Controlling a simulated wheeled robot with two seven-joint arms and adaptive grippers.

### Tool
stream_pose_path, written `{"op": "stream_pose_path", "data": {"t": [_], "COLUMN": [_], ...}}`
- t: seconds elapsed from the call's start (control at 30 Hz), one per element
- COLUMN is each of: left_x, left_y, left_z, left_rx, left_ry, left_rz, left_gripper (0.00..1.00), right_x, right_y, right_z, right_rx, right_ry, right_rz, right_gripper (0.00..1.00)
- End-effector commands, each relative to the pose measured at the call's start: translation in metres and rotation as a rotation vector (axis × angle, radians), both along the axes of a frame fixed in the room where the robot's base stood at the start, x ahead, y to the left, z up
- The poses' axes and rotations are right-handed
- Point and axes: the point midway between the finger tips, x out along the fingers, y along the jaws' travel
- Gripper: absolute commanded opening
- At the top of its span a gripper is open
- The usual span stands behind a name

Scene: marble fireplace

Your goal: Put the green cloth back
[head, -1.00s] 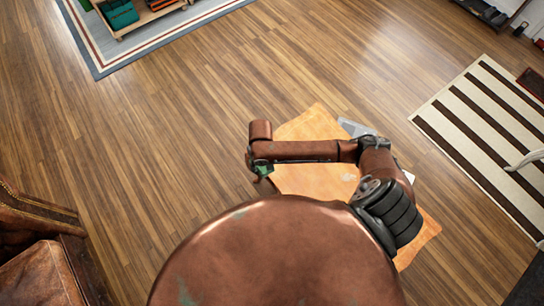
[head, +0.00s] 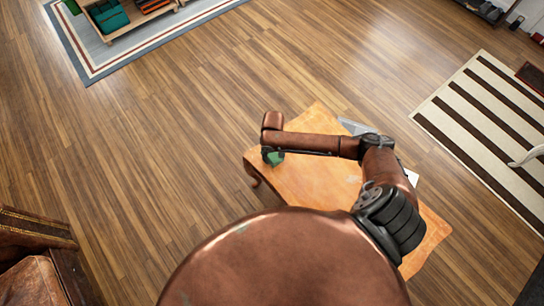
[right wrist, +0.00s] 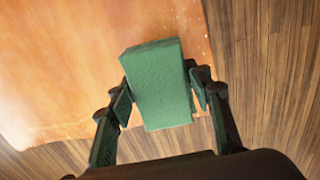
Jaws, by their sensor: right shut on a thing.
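My right gripper (head: 272,157) is shut on the green cloth (head: 277,160), which hangs below the arm's end in the head view, over the left part of the orange-brown wooden table. In the right wrist view the cloth (right wrist: 158,85) looks like a thick folded block, slightly tilted, between the two fingers of my right gripper (right wrist: 160,95). The table top shows behind it; I cannot tell whether the cloth touches it. My left gripper is not in view.
The wooden table (head: 310,180) has a grey flat thing (head: 355,127) at its far edge and a white thing (head: 411,177) partly behind my arm. A wooden rack (head: 130,20) with folded green and orange cloths stands on a rug, top left. Open floor lies between.

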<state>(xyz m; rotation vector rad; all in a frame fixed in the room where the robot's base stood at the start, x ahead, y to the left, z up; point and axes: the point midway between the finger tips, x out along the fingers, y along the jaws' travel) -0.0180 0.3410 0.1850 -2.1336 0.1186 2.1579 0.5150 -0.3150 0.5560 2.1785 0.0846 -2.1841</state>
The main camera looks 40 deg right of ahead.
Motion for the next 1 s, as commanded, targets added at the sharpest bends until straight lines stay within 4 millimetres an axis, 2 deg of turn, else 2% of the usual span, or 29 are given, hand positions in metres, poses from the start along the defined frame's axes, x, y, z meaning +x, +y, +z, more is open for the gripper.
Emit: {"op": "stream_pose_path", "data": {"t": [0.17, 0.37, 0.77, 0.8, 1.0], "left_x": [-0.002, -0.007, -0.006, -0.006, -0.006], "left_y": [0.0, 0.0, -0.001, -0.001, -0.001], "left_z": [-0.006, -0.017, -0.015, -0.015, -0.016], "left_rx": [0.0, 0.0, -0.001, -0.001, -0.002], "left_ry": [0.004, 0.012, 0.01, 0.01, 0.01], "left_rz": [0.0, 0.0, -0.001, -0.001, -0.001], "left_gripper": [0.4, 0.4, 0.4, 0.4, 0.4], "right_x": [0.006, 0.006, 0.007, 0.007, 0.007], "right_y": [-0.006, -0.007, -0.007, -0.007, -0.007], "right_z": [-0.01, -0.04, -0.043, -0.043, -0.043], "right_rx": [-0.001, 0.0, 0.0, 0.0, 0.0], "right_ry": [-0.001, 0.002, -0.001, -0.002, -0.001], "right_rz": [0.0, 0.001, 0.0, 0.0, 0.0], "right_gripper": [0.24, 0.24, 0.24, 0.48, 0.62]}}
